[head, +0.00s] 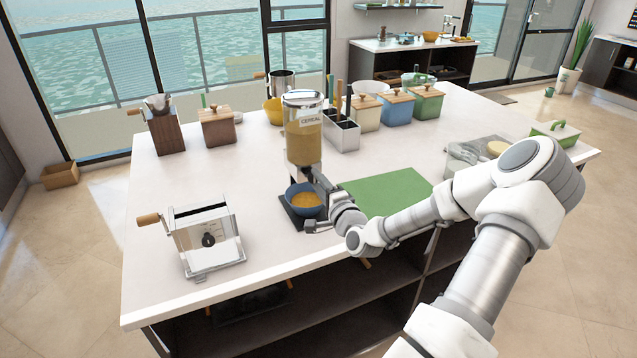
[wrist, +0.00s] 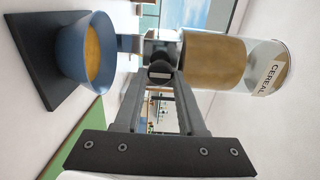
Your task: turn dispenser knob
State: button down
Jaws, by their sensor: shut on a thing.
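The cereal dispenser (head: 303,145) stands on the white counter, a clear cylinder with tan cereal and a CEREAL label. It lies sideways in the wrist view (wrist: 212,60). A blue bowl (head: 306,210) with orange-yellow contents sits under its spout on a black base (head: 289,217); the bowl also shows in the wrist view (wrist: 78,55). The dark round dispenser knob (wrist: 160,72) is between the fingertips of my gripper (wrist: 158,80), which is shut on it. In the head view my gripper (head: 325,187) reaches the dispenser from the right, and the knob is hidden there.
A metal machine with a wooden-handled crank (head: 207,240) stands at front left. A green mat (head: 388,190) lies flat right of the dispenser. A utensil holder (head: 342,137) and several lidded boxes stand behind.

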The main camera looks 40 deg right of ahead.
jog(key=c, duration=0.5)
grip_release()
jog(key=shift+s, duration=0.15)
jog(key=shift+p+v, duration=1.55)
jog(key=shift+v, duration=7.05)
jog(key=shift+a, duration=0.15)
